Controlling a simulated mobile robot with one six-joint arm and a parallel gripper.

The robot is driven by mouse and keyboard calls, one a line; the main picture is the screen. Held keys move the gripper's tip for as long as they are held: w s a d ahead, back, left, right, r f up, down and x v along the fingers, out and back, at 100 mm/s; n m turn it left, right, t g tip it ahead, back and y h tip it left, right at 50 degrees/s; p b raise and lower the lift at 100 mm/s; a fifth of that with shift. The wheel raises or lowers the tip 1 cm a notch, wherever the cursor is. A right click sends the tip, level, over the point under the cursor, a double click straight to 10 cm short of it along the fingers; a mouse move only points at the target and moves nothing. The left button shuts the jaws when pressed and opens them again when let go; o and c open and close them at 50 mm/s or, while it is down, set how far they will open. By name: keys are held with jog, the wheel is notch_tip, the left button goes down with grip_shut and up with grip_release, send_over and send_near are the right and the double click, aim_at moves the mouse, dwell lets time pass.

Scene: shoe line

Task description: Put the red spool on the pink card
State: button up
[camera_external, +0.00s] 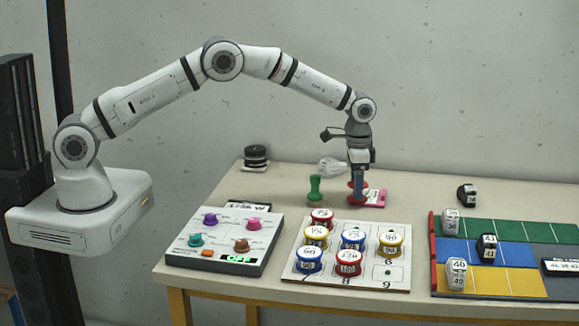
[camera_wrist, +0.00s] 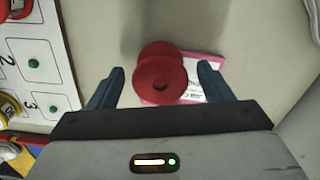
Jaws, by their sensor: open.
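The red spool (camera_wrist: 160,80) is between the two fingers of my gripper (camera_wrist: 161,70) in the wrist view, with a gap on each side. The fingers are open. In the external view the red spool (camera_external: 352,185) is partly hidden behind my gripper (camera_external: 359,196), which points down at the back of the table. The pink card (camera_wrist: 207,90) lies under and beside the spool in the wrist view, partly covered by the spool and fingers. The card (camera_external: 377,199) also shows right of my gripper in the external view. The spool appears upright over the card.
A green piece (camera_external: 314,190) stands just left of my gripper, with a whitish bulb-like object (camera_external: 332,165) behind. A numbered board (camera_external: 292,273) with several spools is in front. A button panel (camera_external: 226,258) is left, a coloured tray (camera_external: 432,255) right.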

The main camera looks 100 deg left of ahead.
notch_tip(320, 180, up, 10)
jog(key=r+b, duration=0.1)
jog(key=b, duration=0.1)
jog(key=s+d+r+m+t, duration=0.1)
jog(key=s+d+r, duration=0.65)
jog(key=d, duration=0.25)
jog(key=s+d+r+t, duration=0.1)
jog(key=s+d+r, duration=0.6)
jog(key=s+d, duration=0.2)
jog(key=s+d+f, duration=0.1)
jog(key=s+d, duration=0.2)
jog(key=s, duration=0.5)
jog(key=s+d+f, duration=0.2)
jog(key=s+d, duration=0.1)
jog(key=s, duration=0.5)
jog(key=s+d+f+m+t, duration=0.1)
jog(key=s+d, duration=0.3)
jog(key=s, duration=0.4)
jog(key=shift+f+p, duration=0.15)
jog(key=shift+p, duration=0.15)
